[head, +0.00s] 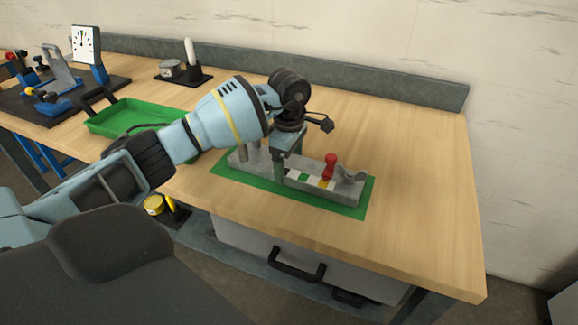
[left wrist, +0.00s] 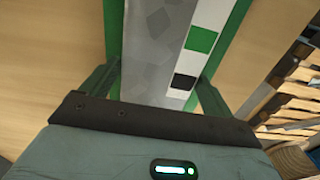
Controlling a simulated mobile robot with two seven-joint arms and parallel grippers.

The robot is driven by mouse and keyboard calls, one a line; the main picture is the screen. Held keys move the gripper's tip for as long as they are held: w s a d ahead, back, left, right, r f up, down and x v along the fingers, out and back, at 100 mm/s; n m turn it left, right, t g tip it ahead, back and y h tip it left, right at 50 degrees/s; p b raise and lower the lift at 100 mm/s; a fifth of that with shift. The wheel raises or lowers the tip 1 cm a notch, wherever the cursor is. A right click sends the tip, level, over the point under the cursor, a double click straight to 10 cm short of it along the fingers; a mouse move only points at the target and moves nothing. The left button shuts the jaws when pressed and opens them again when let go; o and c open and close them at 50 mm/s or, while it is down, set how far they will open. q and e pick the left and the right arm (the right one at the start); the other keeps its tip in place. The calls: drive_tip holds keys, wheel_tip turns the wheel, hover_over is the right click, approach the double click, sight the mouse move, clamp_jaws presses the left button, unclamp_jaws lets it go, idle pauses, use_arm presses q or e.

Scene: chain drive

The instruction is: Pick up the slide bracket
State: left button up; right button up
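The long grey metal piece, which looks to be the slide bracket (head: 312,187), lies on a green mat (head: 347,208). In the left wrist view, the fingers (left wrist: 160,85) stand apart, one on each side of the grey bar (left wrist: 155,45). I cannot tell whether they touch it. My right gripper is not in view.
A green tray (head: 100,122) lies left on the wooden bench (head: 420,175). The bench right of the mat is clear.

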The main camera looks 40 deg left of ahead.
sight(289, 164)
use_arm(q)
drive_tip(key=shift+w+r, duration=0.1)
drive_tip(key=c, duration=1.6)
drive_tip(key=shift+o, duration=0.2)
drive_tip(key=shift+r, duration=1.55)
drive_tip(key=shift+s+r, duration=0.2)
drive_tip(key=shift+r, duration=0.05)
drive_tip(key=s, duration=0.5)
drive_tip(key=s+r, duration=0.1)
drive_tip(key=s, duration=0.4)
drive_tip(key=s+b, duration=0.1)
drive_tip(key=s, duration=0.4)
drive_tip(key=shift+s+r, duration=0.15)
drive_tip(key=shift+s, duration=0.2)
